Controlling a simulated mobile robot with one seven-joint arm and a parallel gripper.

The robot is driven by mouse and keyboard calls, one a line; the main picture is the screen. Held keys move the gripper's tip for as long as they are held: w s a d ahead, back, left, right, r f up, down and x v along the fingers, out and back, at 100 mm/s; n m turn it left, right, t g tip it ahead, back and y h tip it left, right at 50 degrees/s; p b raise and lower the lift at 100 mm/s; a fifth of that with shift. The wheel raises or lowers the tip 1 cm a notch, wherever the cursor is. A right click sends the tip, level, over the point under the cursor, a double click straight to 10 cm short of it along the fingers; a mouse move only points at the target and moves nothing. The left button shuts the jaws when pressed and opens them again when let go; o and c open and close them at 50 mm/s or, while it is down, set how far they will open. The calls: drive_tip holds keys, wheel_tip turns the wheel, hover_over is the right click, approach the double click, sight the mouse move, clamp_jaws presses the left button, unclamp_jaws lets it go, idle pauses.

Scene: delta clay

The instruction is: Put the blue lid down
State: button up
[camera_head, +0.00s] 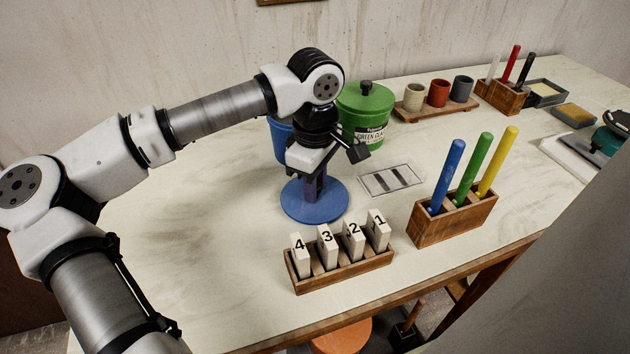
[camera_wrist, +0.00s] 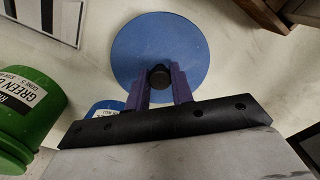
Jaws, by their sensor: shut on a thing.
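The blue lid (camera_head: 300,212) is a flat round disc, level, at or just above the table in front of the green canister; I cannot tell whether it touches the table. In the wrist view the lid (camera_wrist: 135,55) shows with its dark knob (camera_wrist: 160,76) between my purple fingers. My gripper (camera_head: 315,190) points down from above and is shut on that knob; it also shows in the wrist view (camera_wrist: 162,82). A blue canister (camera_head: 279,140) stands behind my wrist, mostly hidden by it. A small part of it shows in the wrist view (camera_wrist: 102,108).
The green canister (camera_head: 364,108), with its lid on, stands close behind my gripper. A striped card (camera_head: 391,179) lies right of the lid. A numbered-tag rack (camera_head: 340,272) and a coloured-rod block (camera_head: 452,218) stand nearer the front. The table (camera_head: 215,210) left of the lid is clear.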

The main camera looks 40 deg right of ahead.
drive_tip(key=shift+f, duration=0.1)
drive_tip(key=shift+f, duration=0.15)
drive_tip(key=o, duration=1)
wheel_tip(320, 180, up, 12)
drive_tip(key=shift+r+b, duration=0.2)
drive_tip(key=shift+b, duration=0.1)
drive_tip(key=shift+a, duration=0.1)
